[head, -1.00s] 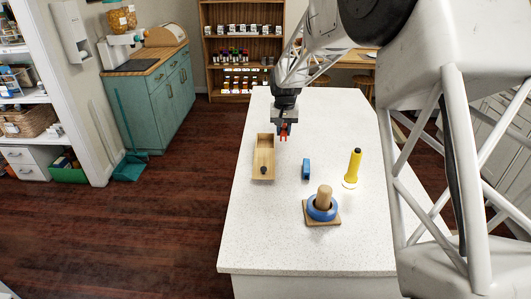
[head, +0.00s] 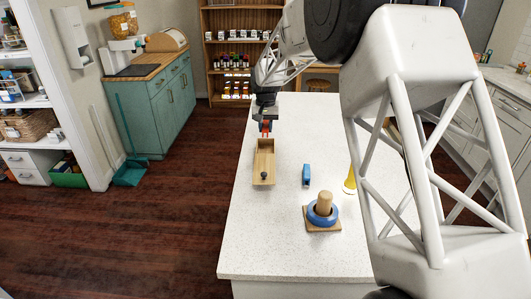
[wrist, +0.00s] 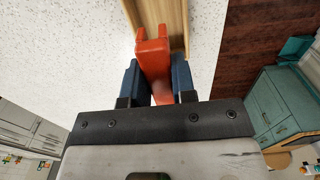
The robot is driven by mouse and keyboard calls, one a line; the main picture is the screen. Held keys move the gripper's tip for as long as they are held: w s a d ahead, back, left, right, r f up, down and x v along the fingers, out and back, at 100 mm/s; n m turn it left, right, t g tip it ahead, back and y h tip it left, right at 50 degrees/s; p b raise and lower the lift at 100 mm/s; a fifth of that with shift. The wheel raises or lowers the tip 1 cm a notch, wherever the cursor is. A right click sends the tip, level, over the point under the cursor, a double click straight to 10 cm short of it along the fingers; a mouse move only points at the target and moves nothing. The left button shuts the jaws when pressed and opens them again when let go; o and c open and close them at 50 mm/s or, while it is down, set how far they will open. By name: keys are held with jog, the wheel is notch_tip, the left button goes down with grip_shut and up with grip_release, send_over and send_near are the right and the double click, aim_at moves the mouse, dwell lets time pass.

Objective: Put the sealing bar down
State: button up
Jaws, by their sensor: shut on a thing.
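My gripper (head: 266,130) is shut on an orange-red piece, which I take to be the sealing bar (wrist: 153,65). In the wrist view the piece stands out between my two dark blue fingers (wrist: 155,82). In the head view the gripper is at the far end of the narrow wooden tray (head: 263,177), which has a dark knob at its near end. In the wrist view the piece overlaps the tray (wrist: 175,12); I cannot tell whether they touch.
A small blue block (head: 306,175) lies right of the tray on the white counter (head: 270,250). A blue ring (head: 318,219) sits around a wooden peg on a square base. A yellow object (head: 350,180) is partly hidden by my arm. The counter's near left is clear.

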jog(key=shift+f, duration=2.05)
jog(key=shift+f, duration=0.1)
jog(key=shift+f, duration=2.4)
jog(key=shift+f, duration=0.2)
jog(key=o, duration=0.6)
jog(key=shift+r, duration=0.1)
notch_tip(320, 180, up, 12)
jog(key=shift+r, duration=0.1)
